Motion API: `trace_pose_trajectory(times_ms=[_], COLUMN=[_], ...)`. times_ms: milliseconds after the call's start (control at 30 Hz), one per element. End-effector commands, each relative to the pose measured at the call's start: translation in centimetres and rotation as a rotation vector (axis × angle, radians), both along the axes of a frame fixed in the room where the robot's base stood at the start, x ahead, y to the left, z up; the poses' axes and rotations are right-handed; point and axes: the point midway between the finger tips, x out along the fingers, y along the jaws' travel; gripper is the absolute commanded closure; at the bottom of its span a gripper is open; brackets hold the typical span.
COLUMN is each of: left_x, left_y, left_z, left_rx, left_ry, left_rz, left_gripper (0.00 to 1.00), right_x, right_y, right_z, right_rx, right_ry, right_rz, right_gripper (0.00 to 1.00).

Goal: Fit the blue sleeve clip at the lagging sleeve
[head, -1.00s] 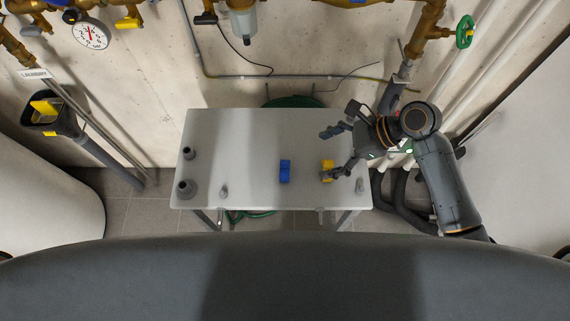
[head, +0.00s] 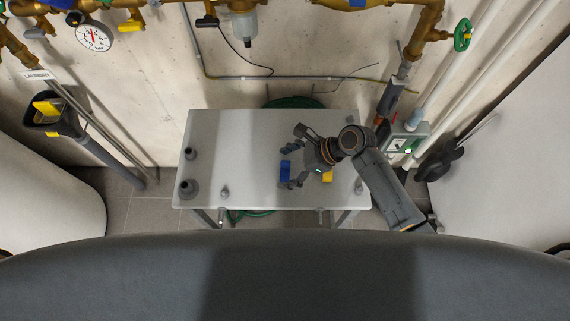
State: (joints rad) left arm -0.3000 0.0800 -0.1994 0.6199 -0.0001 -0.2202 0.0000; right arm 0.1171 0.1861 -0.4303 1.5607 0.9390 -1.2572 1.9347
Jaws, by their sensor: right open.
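The blue sleeve clip (head: 284,172) lies on the light grey table (head: 245,135), right of its middle. My right gripper (head: 295,157) is open, its fingers pointing left, above the table close to the clip. One fingertip appears beside the clip's lower right and the other above its upper right; whether they touch it I cannot tell. My left gripper is not in view. I cannot make out for certain which part is the lagging sleeve; a grey sleeved pipe (head: 389,97) comes down the wall at the right.
Grey fittings (head: 189,188) stand at the table's left. A grey-green box (head: 405,140) is on the wall at the right. A green coil (head: 295,103) shows behind the table. The table's left half is mostly clear.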

Motion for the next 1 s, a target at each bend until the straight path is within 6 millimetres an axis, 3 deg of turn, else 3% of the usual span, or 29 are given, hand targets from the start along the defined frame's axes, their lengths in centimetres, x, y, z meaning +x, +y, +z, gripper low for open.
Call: trace_pose_trajectory(times_ms=[267,467,833,1000], left_x=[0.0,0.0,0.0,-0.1], left_y=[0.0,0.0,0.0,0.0], left_z=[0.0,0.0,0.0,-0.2], left_rx=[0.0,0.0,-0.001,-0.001], left_ry=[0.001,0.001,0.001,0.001], left_rz=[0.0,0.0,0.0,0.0], left_gripper=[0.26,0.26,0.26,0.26], right_x=[0.1,0.1,0.1,0.1], right_y=[0.3,0.3,0.3,0.3], right_z=[-0.3,-0.3,-0.2,0.8], right_rx=[0.001,0.0,0.001,0.002], right_ry=[-0.001,-0.001,-0.001,-0.003], right_rz=[-0.001,-0.001,-0.001,0.0], right_gripper=[0.15,0.55,0.55,0.55])
